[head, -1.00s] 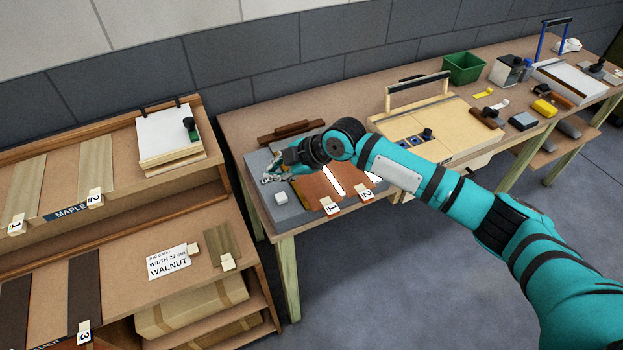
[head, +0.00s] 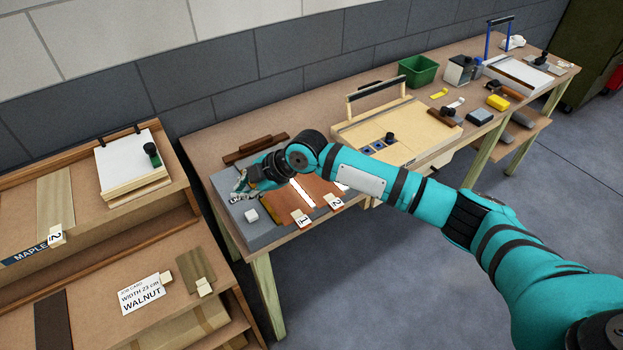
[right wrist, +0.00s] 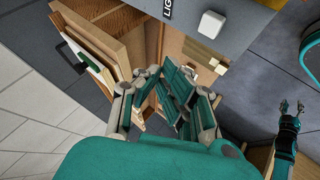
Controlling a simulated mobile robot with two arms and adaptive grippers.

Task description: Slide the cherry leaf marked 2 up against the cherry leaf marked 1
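The cherry leaf marked 1 (head: 282,209) lies on the grey-topped station on the bench, its tag at the front edge. The cherry leaf marked 2 (head: 320,191) lies just to its right, also tagged. A white strip with uneven edges shows between them, so the two leaves look apart. My right gripper (head: 240,184) is over the left end of the station, left of leaf 1. My left gripper (right wrist: 291,104) shows only in the right wrist view, away at the right, fingers apart.
A small white block (head: 251,215) sits on the station in front of my right gripper. A dark brown wooden piece (head: 256,148) lies behind it. The shelf unit (head: 100,255) is at the left.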

